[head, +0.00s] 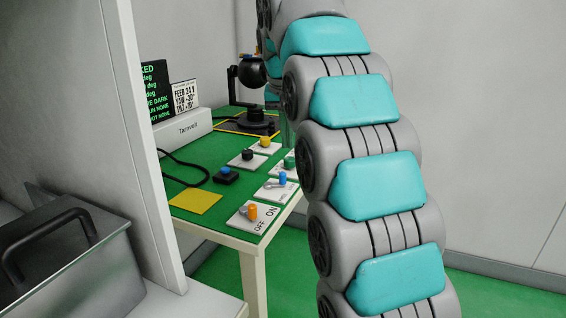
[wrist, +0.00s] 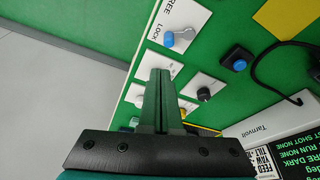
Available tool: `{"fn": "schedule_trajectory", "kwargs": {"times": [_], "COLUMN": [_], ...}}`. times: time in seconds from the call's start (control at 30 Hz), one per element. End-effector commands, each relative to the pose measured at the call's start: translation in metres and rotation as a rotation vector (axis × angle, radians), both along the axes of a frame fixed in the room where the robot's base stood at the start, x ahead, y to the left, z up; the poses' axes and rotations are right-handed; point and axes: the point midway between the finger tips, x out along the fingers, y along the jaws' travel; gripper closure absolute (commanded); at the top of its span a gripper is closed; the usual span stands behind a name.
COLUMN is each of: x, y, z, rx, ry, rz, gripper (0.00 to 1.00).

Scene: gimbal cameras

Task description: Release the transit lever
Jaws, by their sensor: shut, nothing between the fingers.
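The transit lever (wrist: 169,39) has a blue knob on a grey stalk, on a white plate marked FREE and LOCK (wrist: 186,22). In the wrist view its knob end lies beside the word LOCK. In the head view the blue-knobbed lever (head: 282,179) is on the green table, behind the orange-knobbed one. My gripper (wrist: 160,74) is shut and empty. In the wrist view its fingertips appear below the lever plate in the picture, apart from the lever. In the head view my arm hides the gripper.
An orange ON/OFF lever (head: 251,212) sits at the table's near edge. Other plates carry a black knob (head: 247,154), a yellow knob (head: 265,142) and a green knob (head: 289,161). A blue button (head: 225,172), a black cable (head: 190,168) and the Tarnvolt box (head: 184,132) are nearby.

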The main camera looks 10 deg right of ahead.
Motion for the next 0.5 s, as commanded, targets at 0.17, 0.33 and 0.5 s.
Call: {"fn": "schedule_trajectory", "kwargs": {"times": [0.17,0.33,0.5], "x": [0.02,0.025,0.024], "y": [0.003,0.003,0.003], "z": [0.015,0.017,0.017], "rx": [0.005,0.007,0.007], "ry": [-0.039,-0.046,-0.046], "rz": [-0.021,-0.027,-0.027], "gripper": [1.0,1.0,1.0]}}
